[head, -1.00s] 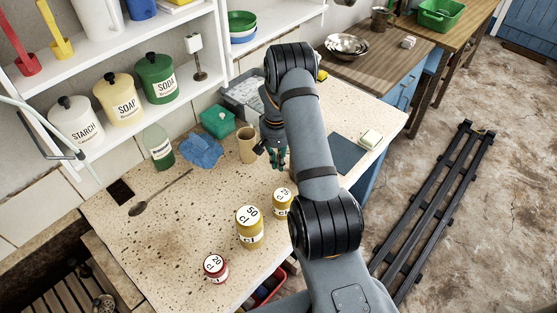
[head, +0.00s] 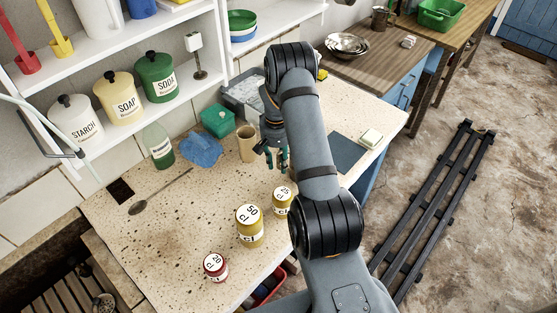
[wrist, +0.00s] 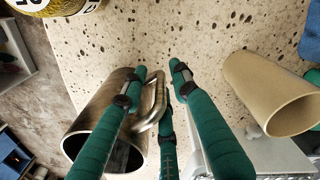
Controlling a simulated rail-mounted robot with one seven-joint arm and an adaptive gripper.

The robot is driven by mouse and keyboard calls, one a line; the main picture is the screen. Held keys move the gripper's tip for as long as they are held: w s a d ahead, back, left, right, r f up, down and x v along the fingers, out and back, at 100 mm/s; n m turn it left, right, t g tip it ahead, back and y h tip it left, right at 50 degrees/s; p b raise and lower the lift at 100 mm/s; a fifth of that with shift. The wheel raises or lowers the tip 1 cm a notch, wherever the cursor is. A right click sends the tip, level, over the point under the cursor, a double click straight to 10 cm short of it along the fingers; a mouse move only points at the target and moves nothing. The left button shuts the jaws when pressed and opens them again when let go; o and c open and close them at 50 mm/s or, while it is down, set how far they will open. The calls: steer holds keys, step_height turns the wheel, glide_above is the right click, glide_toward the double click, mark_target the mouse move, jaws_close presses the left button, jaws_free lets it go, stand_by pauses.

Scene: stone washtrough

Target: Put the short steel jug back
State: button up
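The steel jug (wrist: 92,128) stands on the speckled counter in the wrist view, at the left, its open mouth toward the camera. Its looped handle (wrist: 158,100) lies between my gripper's teal fingers. My gripper (wrist: 158,70) is open, with the left finger crossing in front of the jug's side and the right finger apart from the handle. I cannot tell whether any finger touches the jug. In the head view my gripper (head: 273,162) hangs low over the counter, and my arm hides the jug.
A beige cup (head: 246,144) stands close left of my gripper. A grey tub (head: 240,95) and a green box (head: 217,121) are behind. The counter's left middle is mostly clear.

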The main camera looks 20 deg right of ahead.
steer(key=r+b, duration=0.1)
steer(key=r, duration=1.1)
steer(key=shift+a+r, duration=0.15)
steer(key=shift+a, duration=0.05)
